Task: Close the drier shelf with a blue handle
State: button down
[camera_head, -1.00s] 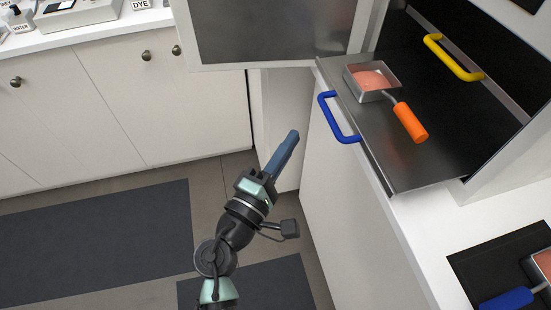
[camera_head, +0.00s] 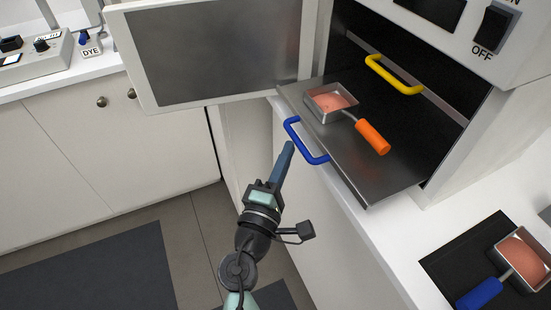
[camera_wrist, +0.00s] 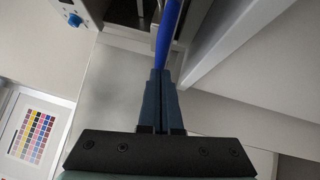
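The drier shelf (camera_head: 345,160) is a dark metal tray pulled out of the drier. Its blue handle (camera_head: 308,143) is on its front edge. A small pan (camera_head: 331,101) with pink contents and an orange handle rests on the shelf. My gripper (camera_head: 289,147) is just in front of the blue handle, with its fingers together. In the wrist view the two fingers (camera_wrist: 161,75) are side by side and the blue handle (camera_wrist: 167,35) shows beyond their tips. I cannot tell whether they touch it.
The drier door (camera_head: 215,50) stands open to the left of the shelf. A second shelf's yellow handle (camera_head: 395,76) is farther inside. A pan with a blue grip (camera_head: 480,293) lies on a black mat (camera_head: 447,262) on the right counter. A colour chart (camera_wrist: 34,135) shows in the wrist view.

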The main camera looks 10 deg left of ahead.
aim_at(337, 130)
jog(key=w+d, duration=0.1)
jog(key=d, duration=0.2)
jog(key=w+d, duration=0.2)
jog(key=d, duration=0.1)
jog(key=w+d, duration=0.2)
jog(key=d, duration=0.1)
jog(key=shift+b, duration=0.4)
jog(key=shift+a, duration=0.1)
